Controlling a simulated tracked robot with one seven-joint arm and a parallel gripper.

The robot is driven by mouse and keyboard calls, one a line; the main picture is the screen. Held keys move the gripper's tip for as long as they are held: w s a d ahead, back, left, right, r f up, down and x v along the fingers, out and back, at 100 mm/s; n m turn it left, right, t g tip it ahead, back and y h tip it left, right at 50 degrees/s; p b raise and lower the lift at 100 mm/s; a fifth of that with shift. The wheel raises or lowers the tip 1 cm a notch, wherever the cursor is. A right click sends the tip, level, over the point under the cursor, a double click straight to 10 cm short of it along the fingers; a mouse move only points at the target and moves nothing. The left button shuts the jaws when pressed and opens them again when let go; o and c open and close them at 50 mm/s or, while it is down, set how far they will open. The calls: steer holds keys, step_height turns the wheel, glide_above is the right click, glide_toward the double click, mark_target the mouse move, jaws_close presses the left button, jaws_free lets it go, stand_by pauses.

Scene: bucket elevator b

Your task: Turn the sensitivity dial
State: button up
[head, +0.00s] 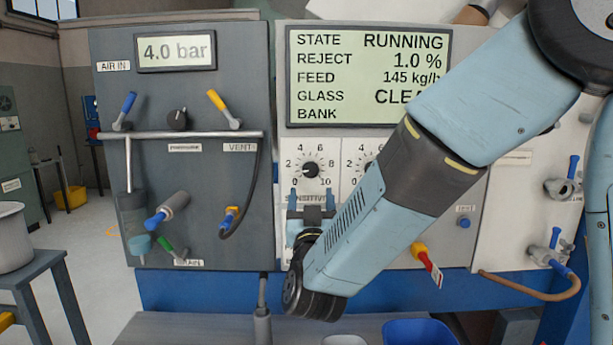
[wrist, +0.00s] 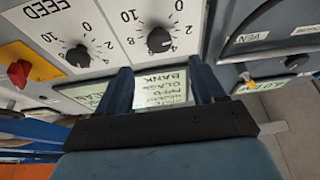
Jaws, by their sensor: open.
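The sensitivity dial (head: 310,170) is a black knob on a white plate with a printed scale from 0 to 10. Its label below is partly covered by my gripper (head: 311,200). In the wrist view, which is upside down, the same dial (wrist: 160,40) lies beyond the fingertips. My gripper (wrist: 165,80) is open, with two blue fingers apart and nothing between them. In the head view the fingers point up just below the dial. I see no clear contact with the knob. The pointer's exact setting is too small to read surely.
The feed dial (wrist: 78,56) sits close beside it, partly behind my arm in the head view. A display (head: 368,75) reading RUNNING is above. The grey air panel (head: 190,215) with valves is at left. A red switch (wrist: 18,72) shows in the wrist view.

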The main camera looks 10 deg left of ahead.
mark_target(310, 170)
steer(key=x, duration=0.8)
steer(key=shift+w+a, duration=0.1)
steer(key=shift+w, duration=0.05)
steer(key=c, duration=1)
steer(key=shift+o, duration=0.2)
steer(key=shift+a+r, duration=0.1)
steer(key=shift+a, duration=0.25)
steer(key=shift+d, duration=0.25)
steer(key=shift+c, duration=0.3)
